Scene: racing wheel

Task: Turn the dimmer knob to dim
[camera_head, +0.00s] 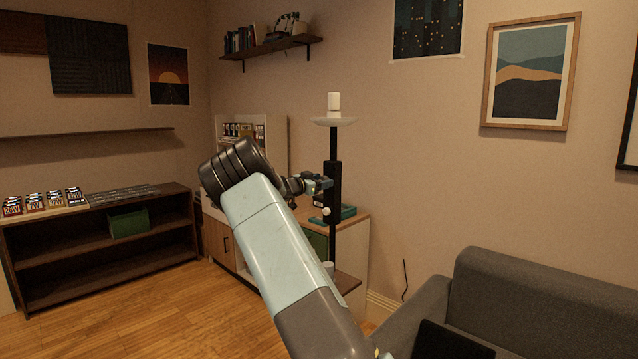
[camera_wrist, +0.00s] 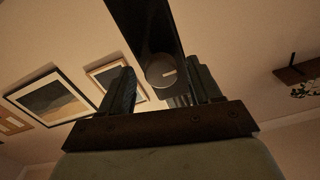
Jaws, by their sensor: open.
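A black post (camera_head: 333,235) carries a thicker black box (camera_head: 333,172), with a pale dish (camera_head: 333,121) and white cylinder (camera_head: 334,104) on top. In the wrist view the dimmer knob (camera_wrist: 161,71) is a round grey disc with a pale line pointing right and slightly up. It sits on the dark box face (camera_wrist: 150,28). My gripper (camera_wrist: 162,88) is open, one finger on each side of the knob with a visible gap. In the head view my gripper (camera_head: 318,184) is at the box. A small pale round part (camera_head: 326,211) shows lower on the box; I cannot tell whether it is this knob.
A cabinet (camera_head: 350,245) stands behind the post, with a teal item (camera_head: 347,211) on top. A grey sofa (camera_head: 540,300) is at the right. A dark shelf unit (camera_head: 100,240) stands at the left. Wooden floor (camera_head: 170,305) is clear between.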

